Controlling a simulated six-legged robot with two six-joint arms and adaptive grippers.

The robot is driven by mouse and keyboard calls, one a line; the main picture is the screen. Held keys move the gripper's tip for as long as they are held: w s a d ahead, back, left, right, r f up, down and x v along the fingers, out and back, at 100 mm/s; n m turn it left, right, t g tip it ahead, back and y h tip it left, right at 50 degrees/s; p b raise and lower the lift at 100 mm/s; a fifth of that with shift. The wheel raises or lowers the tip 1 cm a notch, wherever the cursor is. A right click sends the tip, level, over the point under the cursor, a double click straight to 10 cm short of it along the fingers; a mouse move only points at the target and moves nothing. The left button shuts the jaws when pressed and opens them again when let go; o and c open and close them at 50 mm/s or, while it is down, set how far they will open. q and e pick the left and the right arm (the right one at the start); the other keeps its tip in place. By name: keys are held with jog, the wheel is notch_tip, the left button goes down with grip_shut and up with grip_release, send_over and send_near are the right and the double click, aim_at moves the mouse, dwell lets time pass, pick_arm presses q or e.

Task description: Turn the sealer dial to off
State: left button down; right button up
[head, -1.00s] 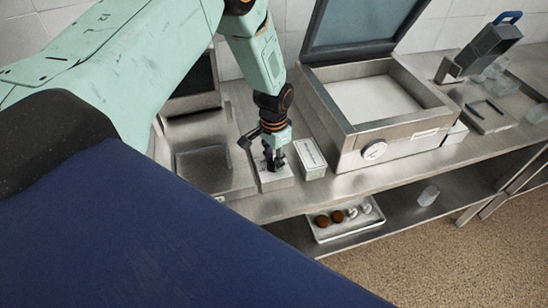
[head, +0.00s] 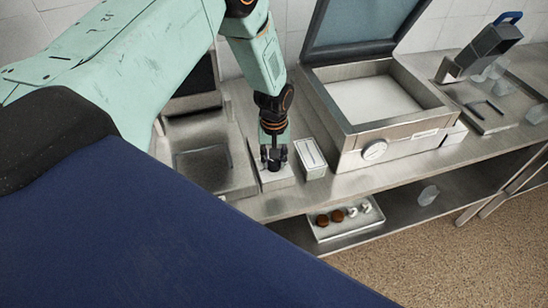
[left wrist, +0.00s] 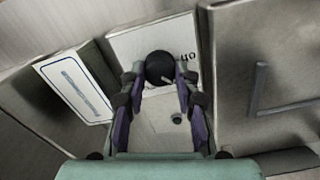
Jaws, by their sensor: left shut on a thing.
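A black round dial (left wrist: 159,67) shows in the left wrist view on a small pale box (left wrist: 128,42) with partly hidden dark lettering. My left gripper (head: 272,163) points down at this box, which also shows in the head view (head: 277,181). In the left wrist view, the gripper's two fingers (left wrist: 160,84) are on either side of the dial and shut on it. The dial's pointer mark cannot be made out. In the head view the fingers largely hide the dial. My right gripper is not in view.
A white carton (head: 310,158) stands close to the right of the box. An open-lidded steel chamber (head: 400,133) with a white round gauge (head: 374,150) is farther right. A metal unit (head: 216,172) is close on the left. A tray (head: 345,228) sits on the lower shelf.

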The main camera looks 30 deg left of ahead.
aim_at(274, 162)
pick_arm(q)
jog(key=n, duration=0.4)
jog(key=shift+s+f+n, duration=0.15)
jog(key=shift+s+n, duration=0.1)
jog(key=shift+n, duration=2.55)
jog(key=c, duration=1.4)
grip_release()
jog(key=o, duration=0.4)
jog(key=shift+w+d, duration=0.1)
jog(key=shift+w, duration=0.05)
notch_tip(274, 162, up, 12)
jog(key=shift+r, duration=0.1)
